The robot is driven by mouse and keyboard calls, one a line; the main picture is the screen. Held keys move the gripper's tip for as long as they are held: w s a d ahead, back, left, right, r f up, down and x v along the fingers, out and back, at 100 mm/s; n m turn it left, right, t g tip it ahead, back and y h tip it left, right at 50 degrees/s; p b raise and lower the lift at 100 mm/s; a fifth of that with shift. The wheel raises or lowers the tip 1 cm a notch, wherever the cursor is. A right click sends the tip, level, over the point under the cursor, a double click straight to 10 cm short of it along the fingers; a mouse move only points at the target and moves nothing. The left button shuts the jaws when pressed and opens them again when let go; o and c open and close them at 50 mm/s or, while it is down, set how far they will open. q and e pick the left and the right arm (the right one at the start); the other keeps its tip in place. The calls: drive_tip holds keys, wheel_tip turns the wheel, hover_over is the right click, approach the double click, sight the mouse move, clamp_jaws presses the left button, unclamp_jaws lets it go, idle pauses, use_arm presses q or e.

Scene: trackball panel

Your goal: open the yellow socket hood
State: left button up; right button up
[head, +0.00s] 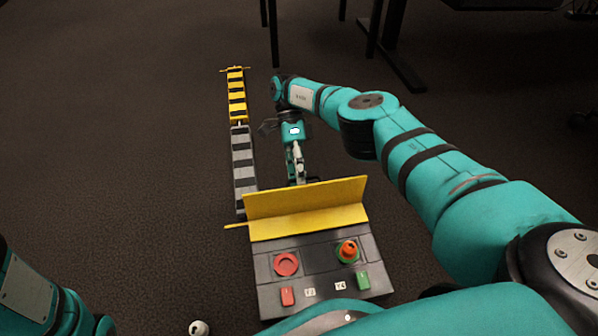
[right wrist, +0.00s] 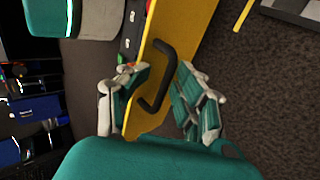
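The yellow hood (head: 305,212) sits at the far end of the control panel (head: 268,293) as two yellow faces meeting at an angle, one standing up. What lies under it is hidden. The right wrist view shows the hood's yellow plate (right wrist: 192,28) with a black bent handle (right wrist: 167,76). My right gripper (head: 297,178) is behind the hood in the head view. In the right wrist view its fingers (right wrist: 160,98) are spread, one on each side of the handle, with gaps visible. I cannot tell whether they touch the plate. My left gripper is out of view.
The panel bears a red ring (head: 286,264), an orange-green knob (head: 347,251), a red button (head: 287,296) and a green button (head: 363,281). A yellow-black striped bar (head: 236,96) and a grey-black one (head: 243,165) lie left of my right gripper. A white ball (head: 199,327) is at lower left.

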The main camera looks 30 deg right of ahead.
drive_tip(key=shift+w+d+r, duration=0.1)
drive_tip(key=shift+r, duration=0.55)
wheel_tip(320, 180, up, 9)
drive_tip(key=shift+f, duration=0.1)
